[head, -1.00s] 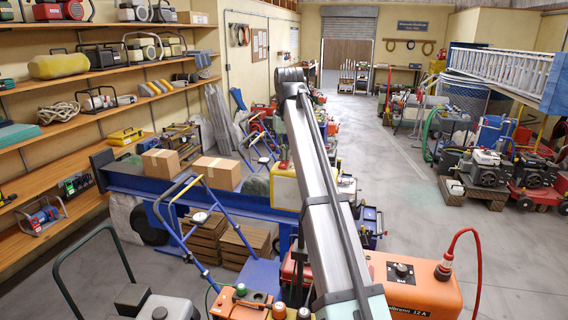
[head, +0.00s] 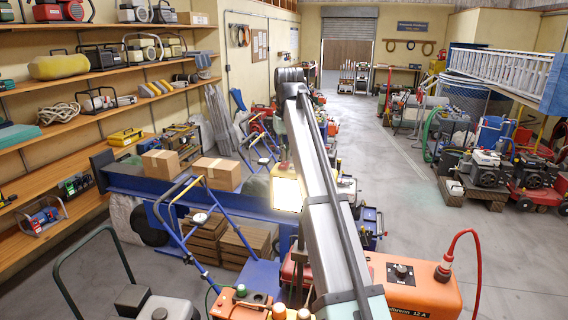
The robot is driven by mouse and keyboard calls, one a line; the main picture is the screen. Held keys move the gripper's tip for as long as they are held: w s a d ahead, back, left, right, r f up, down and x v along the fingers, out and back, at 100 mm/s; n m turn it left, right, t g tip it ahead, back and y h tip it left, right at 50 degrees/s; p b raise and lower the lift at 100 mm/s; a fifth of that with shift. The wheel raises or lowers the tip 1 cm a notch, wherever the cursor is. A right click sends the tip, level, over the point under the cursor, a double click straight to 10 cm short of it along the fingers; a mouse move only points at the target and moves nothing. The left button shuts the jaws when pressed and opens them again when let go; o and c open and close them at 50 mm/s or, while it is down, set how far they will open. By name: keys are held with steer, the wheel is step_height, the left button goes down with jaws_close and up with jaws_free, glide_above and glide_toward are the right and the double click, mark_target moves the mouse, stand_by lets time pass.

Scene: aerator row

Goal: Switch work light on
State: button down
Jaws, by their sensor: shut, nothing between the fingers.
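The work light (head: 287,194) shows in the head view just left of my arm, near the middle of the picture. Its face glows bright white-yellow, so it is lit. It stands by the blue beam, and its right side is partly hidden by my arm. I cannot make out its switch. My arm rises from the bottom of the picture to a dark joint near the top middle. My gripper is not in view; it seems hidden behind the arm.
An orange machine (head: 418,286) with a red hose stands at the bottom right. A blue beam (head: 150,187) carries cardboard boxes (head: 215,174) at the left. Shelves with tools line the left wall. The grey floor (head: 385,180) is clear right of centre.

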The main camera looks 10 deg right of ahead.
mark_target(285, 162)
steer(key=shift+r, duration=2.95)
